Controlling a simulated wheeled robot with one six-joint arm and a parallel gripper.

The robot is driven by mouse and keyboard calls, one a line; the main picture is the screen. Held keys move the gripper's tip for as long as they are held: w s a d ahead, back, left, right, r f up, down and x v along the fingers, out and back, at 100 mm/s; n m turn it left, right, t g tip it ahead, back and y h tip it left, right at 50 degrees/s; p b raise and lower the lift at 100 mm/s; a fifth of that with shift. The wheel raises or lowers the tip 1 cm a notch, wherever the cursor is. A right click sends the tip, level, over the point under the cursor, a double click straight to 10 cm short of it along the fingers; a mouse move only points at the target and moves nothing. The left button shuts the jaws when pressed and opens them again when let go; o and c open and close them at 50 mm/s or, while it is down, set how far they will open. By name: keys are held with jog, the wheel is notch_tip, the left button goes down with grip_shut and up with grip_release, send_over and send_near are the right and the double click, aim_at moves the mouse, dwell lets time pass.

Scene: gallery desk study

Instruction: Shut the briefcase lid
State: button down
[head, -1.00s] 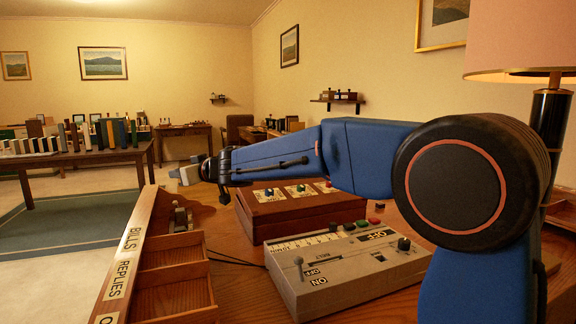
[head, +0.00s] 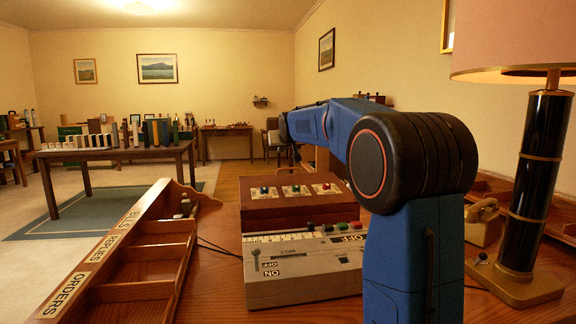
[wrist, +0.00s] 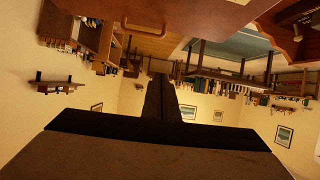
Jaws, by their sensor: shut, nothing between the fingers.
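I cannot pick out a briefcase for sure in either view. A red-brown wooden box (head: 262,212) with several coloured knobs on pale cards lies on the desk beyond the grey control panel. In the wrist view a red-brown surface (wrist: 200,12) with a curved handle-like part (wrist: 145,23) shows at the top edge; I cannot tell whether it belongs to a briefcase. My gripper (wrist: 160,78) is shut and empty, its dark fingers together in the wrist view. In the head view it is mostly hidden by my blue arm, which reaches away above the box.
A grey control panel (head: 290,288) marked ON and OFF sits in front of the box. A sorter (head: 140,268) labelled REPLIES and ORDERS stands left. A lamp (head: 530,200) and telephone (head: 484,222) stand right. A far table (head: 110,153) holds books; open floor lies left.

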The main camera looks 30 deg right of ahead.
jog(key=s+d, duration=0.1)
jog(key=d, duration=0.3)
send_over(289, 179)
jog(key=shift+m+g, duration=0.3)
jog(key=shift+g, duration=0.1)
jog(key=f, duration=0.7)
jog(key=shift+s+a, duration=0.1)
jog(key=shift+s, duration=0.1)
jog(key=shift+w+f, duration=0.25)
jog(key=shift+f, duration=0.55)
